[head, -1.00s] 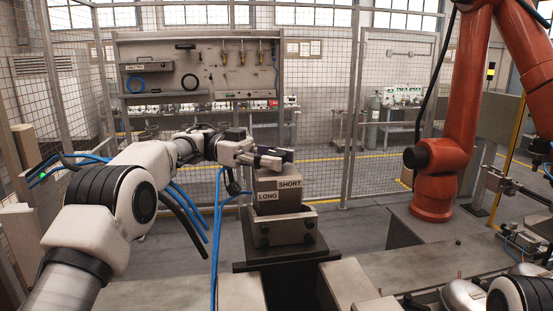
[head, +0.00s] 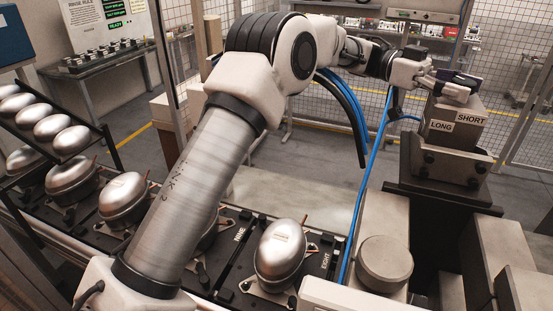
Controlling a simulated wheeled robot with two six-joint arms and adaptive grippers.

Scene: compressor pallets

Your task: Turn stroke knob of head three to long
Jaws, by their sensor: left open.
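The block of the stroke head (head: 455,112) stands at the right, with a LONG label (head: 440,126) on its left face and a SHORT label (head: 471,119) on its right face. A dark bar-shaped part (head: 466,78), which looks like the stroke knob, shows on top of the block. My left gripper (head: 455,88) is open at the top of the block, with its fingers beside the dark part. I cannot tell whether they touch it, and the fingers partly hide it. No head number is readable. My right gripper is not in view.
Silver compressor shells, such as one near the EIGHT label (head: 281,250), sit on a dark pallet line at lower left. A rack of silver domes (head: 52,128) stands at far left. A grey round cap (head: 384,262) is in front of the head. Blue hoses hang beside my arm.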

